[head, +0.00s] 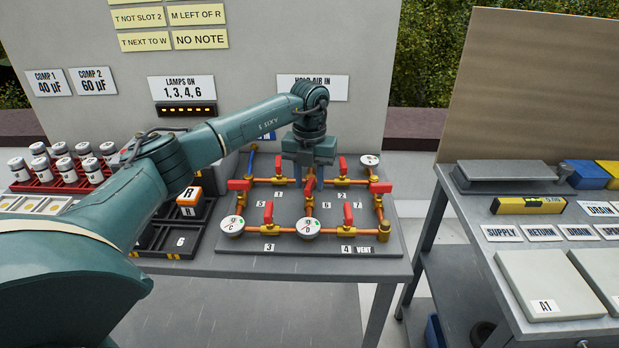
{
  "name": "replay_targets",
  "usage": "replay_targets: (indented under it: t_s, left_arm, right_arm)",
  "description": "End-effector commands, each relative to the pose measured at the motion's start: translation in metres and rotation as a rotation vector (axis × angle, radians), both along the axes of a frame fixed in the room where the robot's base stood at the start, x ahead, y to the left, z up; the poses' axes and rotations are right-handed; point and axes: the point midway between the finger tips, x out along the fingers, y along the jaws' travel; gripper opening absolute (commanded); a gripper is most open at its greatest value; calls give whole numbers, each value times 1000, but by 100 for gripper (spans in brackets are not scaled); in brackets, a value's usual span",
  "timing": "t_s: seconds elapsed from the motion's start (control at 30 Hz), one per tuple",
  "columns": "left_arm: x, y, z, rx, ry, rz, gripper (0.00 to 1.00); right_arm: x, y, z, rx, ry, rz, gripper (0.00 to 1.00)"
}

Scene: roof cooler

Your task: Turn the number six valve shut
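The valve panel (290,255) lies on the table with brass pipes, gauges and several red-handled valves. The number six valve (310,184) is in the middle of the panel, left of and above the "6" label (326,205). Its red handle shows partly below my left gripper. My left gripper (308,182) points down from above, right over this valve. Its fingers are mostly hidden by its own body and the handle, so I cannot tell whether they touch or grip it. My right gripper is not in view.
Other red valve handles stand close around, the number five valve (239,185) left and the number seven valve (380,187) right. Gauge D (308,228) stands in front. A black tray (165,240) and red capacitor rack (62,181) are left. A second table (500,205) stands right, past a gap.

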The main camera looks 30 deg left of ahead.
Motion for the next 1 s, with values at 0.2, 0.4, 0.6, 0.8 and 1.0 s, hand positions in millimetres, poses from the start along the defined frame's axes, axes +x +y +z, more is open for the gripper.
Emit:
replay_targets:
  t_s: [0.2, 0.4, 0.6, 0.8, 1.0]
  left_arm:
    - [0, 0, -4, -1, -1, -1, 35]
    - [0, 0, -4, -1, -1, -1, 28]
    - [0, 0, -4, -1, -1, -1, 12]
    - [0, 0, -3, -1, -1, -1, 0]
    - [0, 0, -3, -1, -1, -5, 0]
  right_arm:
    - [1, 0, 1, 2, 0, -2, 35]
    - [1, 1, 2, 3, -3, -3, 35]
    - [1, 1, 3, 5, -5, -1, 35]
    - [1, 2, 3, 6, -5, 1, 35]
    - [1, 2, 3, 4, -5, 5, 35]
